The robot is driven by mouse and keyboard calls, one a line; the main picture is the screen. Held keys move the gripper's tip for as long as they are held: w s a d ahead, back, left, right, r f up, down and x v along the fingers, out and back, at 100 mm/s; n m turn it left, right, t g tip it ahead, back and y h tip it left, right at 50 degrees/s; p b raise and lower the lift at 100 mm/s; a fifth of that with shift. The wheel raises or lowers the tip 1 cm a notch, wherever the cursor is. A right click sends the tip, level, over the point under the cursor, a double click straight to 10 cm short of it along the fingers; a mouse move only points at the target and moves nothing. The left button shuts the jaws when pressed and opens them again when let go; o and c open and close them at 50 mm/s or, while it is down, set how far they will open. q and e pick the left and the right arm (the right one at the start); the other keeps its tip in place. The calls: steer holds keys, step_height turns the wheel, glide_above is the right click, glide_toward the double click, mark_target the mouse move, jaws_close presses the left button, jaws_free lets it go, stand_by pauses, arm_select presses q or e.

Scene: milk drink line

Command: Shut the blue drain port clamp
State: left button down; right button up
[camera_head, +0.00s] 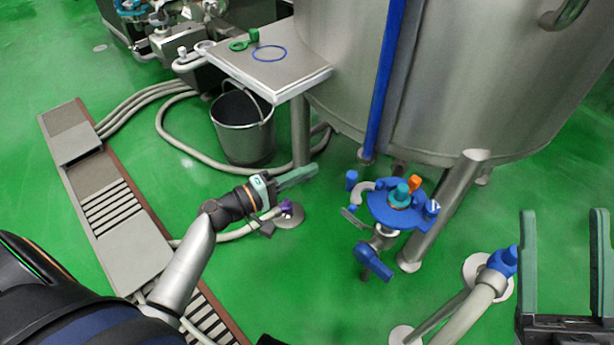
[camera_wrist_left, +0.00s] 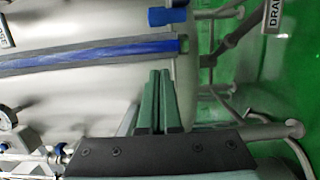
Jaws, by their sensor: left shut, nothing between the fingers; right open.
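The blue drain port fitting (camera_head: 383,212) stands low under the tank in the head view. It is a blue plate with teal and orange knobs on top and a blue handle (camera_head: 373,262) below. I cannot tell which part is the clamp, or whether it is open or shut. My left gripper (camera_head: 303,177) is shut and empty, to the left of the fitting and apart from it. Its closed fingers (camera_wrist_left: 161,100) also show in the left wrist view. My right gripper (camera_head: 565,225) is open and empty at the lower right, apart from the fitting.
The steel tank (camera_head: 450,70) stands behind, with a leg (camera_head: 450,205) just right of the fitting. A small steel table (camera_head: 290,68), a bucket (camera_head: 243,127) and hoses lie to the left. A hose with a blue end (camera_head: 502,262) is near my right gripper. Green floor shows between.

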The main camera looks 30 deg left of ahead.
mark_target(358, 186)
arm_select(q)
steer(key=w+d, duration=0.3)
steer(key=d, duration=0.3)
steer(key=shift+d, duration=0.25)
arm_select(e)
steer(key=shift+w+d+f+m+h, duration=0.1)
steer(key=shift+w+f+m+h, duration=0.6)
steer(key=shift+f+h, duration=0.15)
arm_select(q)
steer(key=shift+w, duration=0.1)
